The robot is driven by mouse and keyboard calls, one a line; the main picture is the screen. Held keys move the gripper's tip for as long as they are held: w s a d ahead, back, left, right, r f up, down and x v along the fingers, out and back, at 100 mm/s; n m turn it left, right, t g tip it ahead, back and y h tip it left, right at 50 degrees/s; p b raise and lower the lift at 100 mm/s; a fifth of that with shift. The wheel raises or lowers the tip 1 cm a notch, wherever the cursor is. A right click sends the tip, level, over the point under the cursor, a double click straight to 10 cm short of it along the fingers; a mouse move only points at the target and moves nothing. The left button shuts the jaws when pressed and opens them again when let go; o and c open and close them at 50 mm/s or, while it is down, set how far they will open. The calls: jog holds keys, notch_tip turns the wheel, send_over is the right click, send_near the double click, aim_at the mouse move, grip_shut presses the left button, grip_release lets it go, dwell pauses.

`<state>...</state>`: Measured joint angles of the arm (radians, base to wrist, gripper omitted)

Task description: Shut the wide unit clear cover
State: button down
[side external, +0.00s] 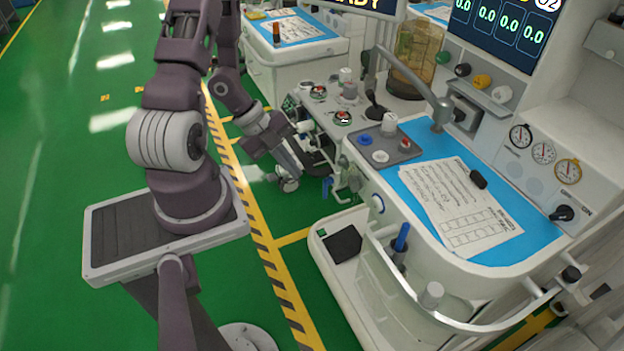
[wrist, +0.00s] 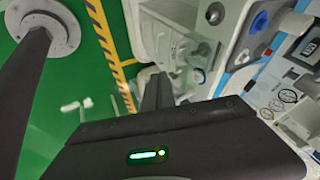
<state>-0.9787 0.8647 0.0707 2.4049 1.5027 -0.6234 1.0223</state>
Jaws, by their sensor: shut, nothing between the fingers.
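My gripper (side external: 316,162) is low at the left front side of the white anaesthesia cart (side external: 455,285). Its dark fingers (wrist: 157,92) are together and empty in the wrist view, pointing toward the cart's side. Near them in the wrist view is a pale, partly see-through panel area (wrist: 180,50) on the cart. I cannot tell for certain whether this is the clear cover, or how far open it stands. In the side view my arm and the cart's fittings partly hide that area.
A blue work mat (side external: 520,225) with a paper sheet (side external: 460,200) covers the cart top. A grey tray (side external: 375,147) with knobs and an amber canister (side external: 415,55) stand behind. A curved rail (side external: 480,328) rings the front. The green floor (side external: 60,200) at left is clear.

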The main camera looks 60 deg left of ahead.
aim_at(347, 184)
jog(key=w+d+f, duration=0.2)
jog(key=w+f, duration=0.5)
jog(key=f, duration=0.1)
jog(key=shift+w+d+f, duration=0.25)
jog(key=shift+w+d, duration=0.05)
jog(key=shift+d, duration=0.05)
jog(key=shift+w+f, duration=0.35)
jog(key=shift+w, duration=0.2)
jog(key=shift+r, duration=0.1)
